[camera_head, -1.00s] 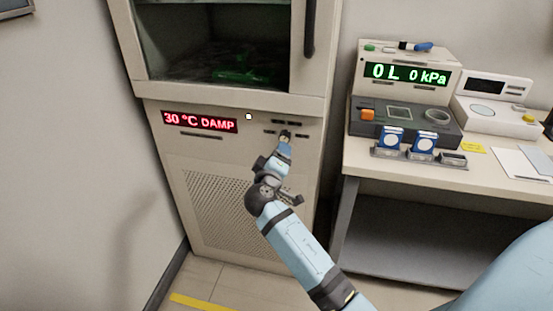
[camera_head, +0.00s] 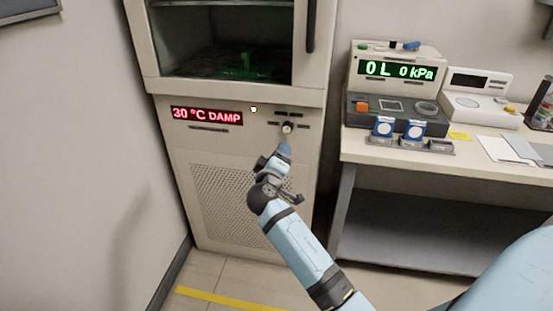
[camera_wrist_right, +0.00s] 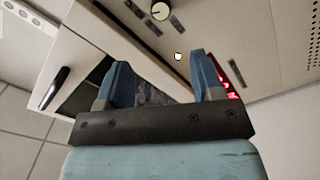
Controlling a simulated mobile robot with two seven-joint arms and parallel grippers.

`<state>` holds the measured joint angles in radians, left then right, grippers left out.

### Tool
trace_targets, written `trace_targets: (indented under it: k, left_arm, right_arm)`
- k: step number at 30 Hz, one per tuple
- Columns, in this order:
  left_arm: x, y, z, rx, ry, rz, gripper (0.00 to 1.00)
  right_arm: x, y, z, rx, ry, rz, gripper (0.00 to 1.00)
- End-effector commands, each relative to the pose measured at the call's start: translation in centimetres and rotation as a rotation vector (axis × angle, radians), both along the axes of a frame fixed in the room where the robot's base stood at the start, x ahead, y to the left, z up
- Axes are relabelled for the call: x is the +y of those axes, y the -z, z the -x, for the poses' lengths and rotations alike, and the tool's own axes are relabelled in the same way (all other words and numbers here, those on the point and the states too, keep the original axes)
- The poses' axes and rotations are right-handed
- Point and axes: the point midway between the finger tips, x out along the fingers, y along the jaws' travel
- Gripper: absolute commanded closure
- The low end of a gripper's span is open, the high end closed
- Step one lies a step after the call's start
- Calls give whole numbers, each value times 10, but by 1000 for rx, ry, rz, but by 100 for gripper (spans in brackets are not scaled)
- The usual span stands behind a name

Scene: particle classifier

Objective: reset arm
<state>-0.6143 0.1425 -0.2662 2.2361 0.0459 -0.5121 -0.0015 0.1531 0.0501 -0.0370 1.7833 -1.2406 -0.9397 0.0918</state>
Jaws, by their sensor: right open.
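My right arm reaches up from the lower right in the head view, and its gripper (camera_head: 284,150) is below the round knob (camera_head: 287,128) on the cabinet front, seemingly apart from it. In the right wrist view the two blue fingers of my right gripper (camera_wrist_right: 158,85) stand wide apart with nothing between them. The knob (camera_wrist_right: 160,11) shows beyond the fingertips at the top of that view. My left gripper is not in view.
A bench (camera_head: 380,160) with instruments stands to the right. Floor shows at the cabinet's foot.

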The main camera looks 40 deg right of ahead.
Motion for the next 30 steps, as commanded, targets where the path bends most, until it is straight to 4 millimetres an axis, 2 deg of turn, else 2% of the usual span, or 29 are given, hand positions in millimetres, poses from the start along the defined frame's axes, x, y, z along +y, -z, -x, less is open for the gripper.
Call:
trace_targets:
  k: [22,26,29,30]
  left_arm:
    - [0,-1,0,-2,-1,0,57]
    - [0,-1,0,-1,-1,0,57]
    - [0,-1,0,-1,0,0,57]
    - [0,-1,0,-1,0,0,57]
  right_arm:
    - [0,2,1,3,-7,-5,39]
    - [15,28,15,31,-84,-69,39]
    - [43,68,42,73,-218,-195,39]
    - [59,86,58,91,-283,-264,39]
